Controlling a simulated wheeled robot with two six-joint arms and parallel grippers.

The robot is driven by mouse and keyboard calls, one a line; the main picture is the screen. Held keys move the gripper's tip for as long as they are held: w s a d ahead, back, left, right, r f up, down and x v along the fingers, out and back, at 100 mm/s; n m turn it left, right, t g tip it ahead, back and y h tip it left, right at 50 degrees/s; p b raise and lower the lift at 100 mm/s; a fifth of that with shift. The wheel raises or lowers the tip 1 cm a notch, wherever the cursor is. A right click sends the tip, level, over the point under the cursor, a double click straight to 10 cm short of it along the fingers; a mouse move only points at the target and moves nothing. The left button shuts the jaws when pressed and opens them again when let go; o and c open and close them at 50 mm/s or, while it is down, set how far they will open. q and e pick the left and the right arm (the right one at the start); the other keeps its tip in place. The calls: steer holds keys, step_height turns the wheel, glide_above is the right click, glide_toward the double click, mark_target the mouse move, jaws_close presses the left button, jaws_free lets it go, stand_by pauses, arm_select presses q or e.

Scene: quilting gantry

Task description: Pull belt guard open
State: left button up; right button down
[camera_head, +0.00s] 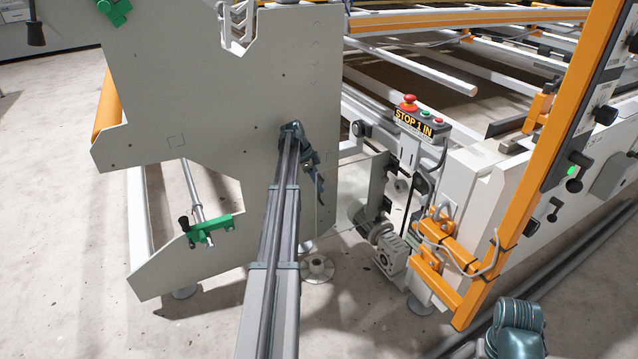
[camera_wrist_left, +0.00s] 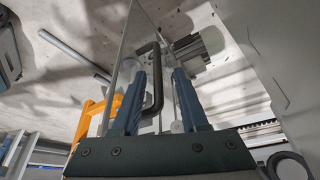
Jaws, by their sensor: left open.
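The belt guard (camera_head: 352,188) is a pale grey panel beside the large grey side plate, near the drive motor. In the left wrist view I see the guard panel (camera_wrist_left: 124,48) at a steep angle, with a black bar handle (camera_wrist_left: 154,78) on it. My left gripper (camera_head: 319,183) is in front of the side plate, pointing down by the guard. In the left wrist view its open fingers (camera_wrist_left: 157,76) stand on either side of the handle. I cannot tell whether either finger touches it. My right gripper is not in view; only a teal part of my right arm shows at lower right.
The large grey side plate (camera_head: 235,100) stands close beside my left arm. A motor and gearbox (camera_head: 385,245) sit low to the right. A stop box (camera_head: 415,122) with a red button and an orange frame (camera_head: 545,170) stand further right. Bare floor lies in front.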

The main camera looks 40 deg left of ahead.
arm_select(q)
steer(key=shift+r, duration=0.15)
steer(key=p+v, duration=1.2)
steer(key=v, duration=0.1)
steer(key=shift+s+r+p, duration=0.15)
steer(key=shift+s+p, duration=0.05)
steer(key=shift+p, duration=0.1)
steer(key=shift+a, duration=0.1)
